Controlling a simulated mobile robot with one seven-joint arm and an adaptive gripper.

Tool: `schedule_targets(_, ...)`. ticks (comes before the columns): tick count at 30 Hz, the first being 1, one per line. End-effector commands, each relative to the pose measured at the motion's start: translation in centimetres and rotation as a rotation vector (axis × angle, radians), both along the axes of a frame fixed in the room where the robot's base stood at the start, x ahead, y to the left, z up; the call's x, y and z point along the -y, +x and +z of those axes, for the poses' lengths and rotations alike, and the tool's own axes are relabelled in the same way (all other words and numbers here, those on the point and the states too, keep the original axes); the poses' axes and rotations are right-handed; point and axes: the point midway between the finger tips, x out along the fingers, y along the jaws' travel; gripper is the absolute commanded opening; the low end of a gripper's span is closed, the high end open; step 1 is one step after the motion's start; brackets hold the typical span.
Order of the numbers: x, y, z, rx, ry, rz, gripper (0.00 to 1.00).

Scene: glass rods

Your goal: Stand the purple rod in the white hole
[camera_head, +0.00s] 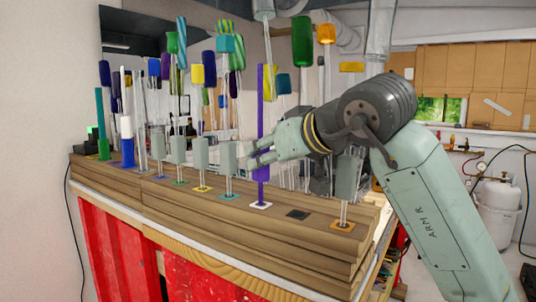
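The purple rod (261,105) stands upright, with a wider purple lower part. Its bottom end meets the white-framed square (261,206) on the wooden bench block; how deep it sits in the hole cannot be told. My gripper (260,153) reaches in from the right at about the rod's mid-height. Its two pale green fingers overlap the rod in this view, one above the other with a small gap. I cannot tell whether they touch or grip the rod.
Several grey-green holders on clear rods (229,157) stand in coloured frames left of the purple rod. A dark square (298,214) and an orange-framed holder (345,178) are to its right. Several coloured glass pieces (302,40) rise behind.

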Motion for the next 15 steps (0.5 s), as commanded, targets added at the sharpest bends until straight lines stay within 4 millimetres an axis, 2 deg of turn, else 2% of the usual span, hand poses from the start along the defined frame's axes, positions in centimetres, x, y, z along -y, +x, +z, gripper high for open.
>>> schedule_targets(5, -0.01, 0.00, 0.00, 0.000, 0.000, 0.000, 0.46)
schedule_targets(15, 0.18, -0.21, 0.10, 0.000, 0.000, -0.001, 0.46)
